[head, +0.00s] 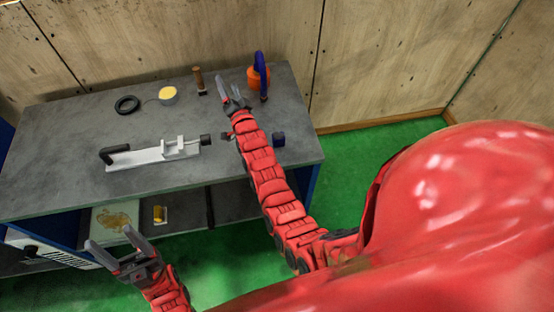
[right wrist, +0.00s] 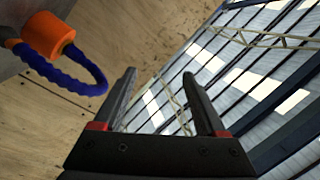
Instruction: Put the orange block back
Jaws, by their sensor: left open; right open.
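An orange block (head: 255,80) with a curved blue hose (head: 260,62) stands at the back right of the grey table (head: 60,125). The orange block also shows at the upper left of the right wrist view (right wrist: 48,36), with the blue hose (right wrist: 65,75) bending from it. My right gripper (head: 227,83) is open and empty, just left of the orange block in the head view and apart from it. Its open fingers (right wrist: 160,78) have nothing between them. My left gripper (head: 108,236) is open and empty in front of the table's front edge.
A white vise-like fixture (head: 150,157) with a black handle lies mid-table. A black ring (head: 127,104), a yellow-topped round tin (head: 167,95) and a wooden-handled brush (head: 199,82) are at the back. A dark blue block (head: 278,139) sits right of my right arm. A lower shelf holds small items.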

